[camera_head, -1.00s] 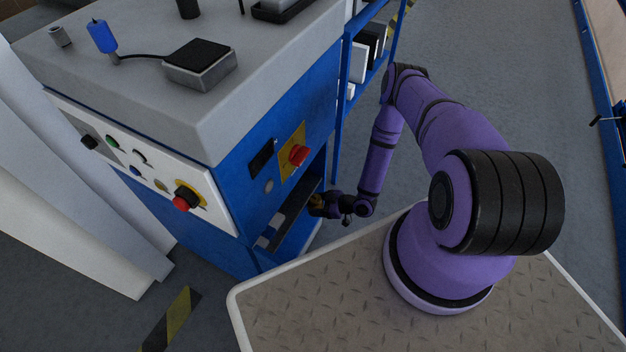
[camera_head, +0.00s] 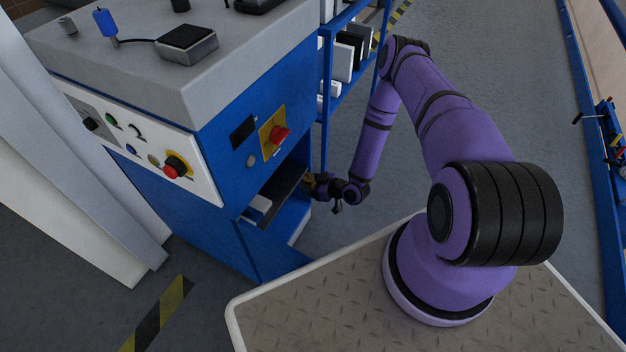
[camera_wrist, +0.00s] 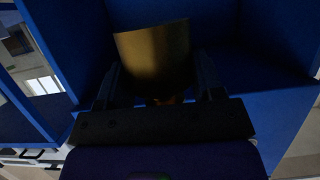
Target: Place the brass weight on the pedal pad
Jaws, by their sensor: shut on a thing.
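The brass weight (camera_wrist: 155,52) is a dull gold cylinder held between the two black fingers of my gripper (camera_wrist: 158,80) in the wrist view. Its lower end is partly hidden by the gripper. In the head view my gripper (camera_head: 312,185) is at the right side of the open bay in the blue cabinet, with only a small dark gold patch of the weight showing. I cannot identify the pedal pad for certain. A dark slanted surface (camera_head: 284,189) shows inside the bay.
The blue cabinet (camera_head: 228,180) has red buttons and a grey top (camera_head: 125,60). A black-topped grey box (camera_head: 187,40) with a cable stands on it. A blue shelf rack (camera_head: 325,95) stands behind my gripper. Blue walls surround the weight in the wrist view.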

